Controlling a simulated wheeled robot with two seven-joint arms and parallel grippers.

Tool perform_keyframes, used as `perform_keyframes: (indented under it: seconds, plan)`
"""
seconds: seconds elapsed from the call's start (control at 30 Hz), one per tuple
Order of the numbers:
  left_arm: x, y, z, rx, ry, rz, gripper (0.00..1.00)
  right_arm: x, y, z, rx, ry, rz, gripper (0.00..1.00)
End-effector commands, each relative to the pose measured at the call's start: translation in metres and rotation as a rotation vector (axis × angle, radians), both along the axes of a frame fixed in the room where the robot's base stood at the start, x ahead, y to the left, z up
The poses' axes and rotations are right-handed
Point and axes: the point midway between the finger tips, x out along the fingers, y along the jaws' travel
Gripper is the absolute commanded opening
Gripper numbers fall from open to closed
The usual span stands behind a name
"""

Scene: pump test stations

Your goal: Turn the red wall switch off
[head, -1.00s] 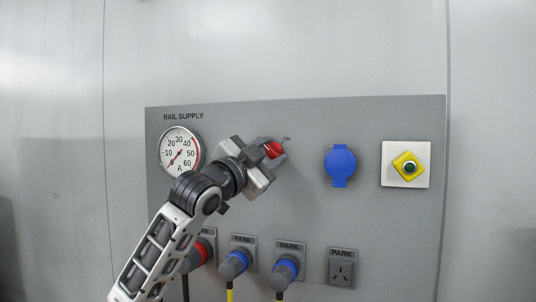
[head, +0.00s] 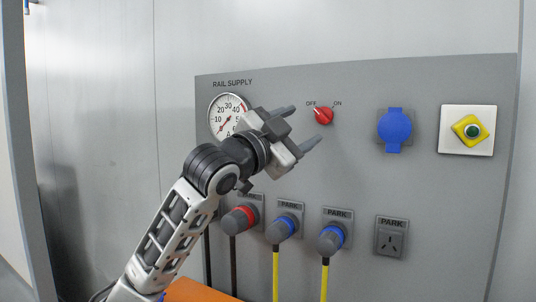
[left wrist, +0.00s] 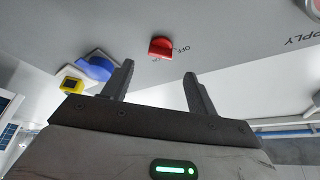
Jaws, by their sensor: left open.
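The red wall switch (head: 323,115) is a small rotary knob on the grey panel, with OFF printed at its upper left and ON at its upper right. Its pointed end appears to tip toward OFF. My left gripper (head: 298,128) is open and empty just left of the knob, with its fingers pointing toward the panel and apart from the knob. In the left wrist view the red switch (left wrist: 160,47) shows beyond the two spread fingers (left wrist: 158,80), with clear space between. My right gripper is not in view.
Several PARK sockets, some with plugs and hanging cables, line the lower part. An orange surface (head: 195,291) lies below.

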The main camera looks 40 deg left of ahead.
Motion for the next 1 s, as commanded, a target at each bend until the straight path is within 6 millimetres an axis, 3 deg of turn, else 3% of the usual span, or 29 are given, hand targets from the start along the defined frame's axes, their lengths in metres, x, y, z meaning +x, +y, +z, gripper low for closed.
perform_keyframes:
  seconds: [0.03, 0.2, 0.4, 0.6, 1.0]
  plan:
    - [-0.013, 0.0, -0.01, 0.006, 0.001, 0.0, 0.58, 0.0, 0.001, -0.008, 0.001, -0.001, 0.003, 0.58]
    - [-0.05, 0.002, -0.021, 0.004, 0.002, 0.002, 0.58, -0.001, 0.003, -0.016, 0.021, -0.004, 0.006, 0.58]
    - [-0.079, 0.003, -0.026, -0.001, 0.001, 0.0, 0.58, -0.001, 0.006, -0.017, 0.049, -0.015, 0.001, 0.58]
    - [-0.088, 0.003, -0.026, -0.001, 0.002, -0.001, 0.58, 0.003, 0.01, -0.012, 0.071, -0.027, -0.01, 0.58]
    - [-0.088, 0.004, -0.026, -0.001, 0.002, -0.001, 0.58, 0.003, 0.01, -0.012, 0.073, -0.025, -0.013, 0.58]
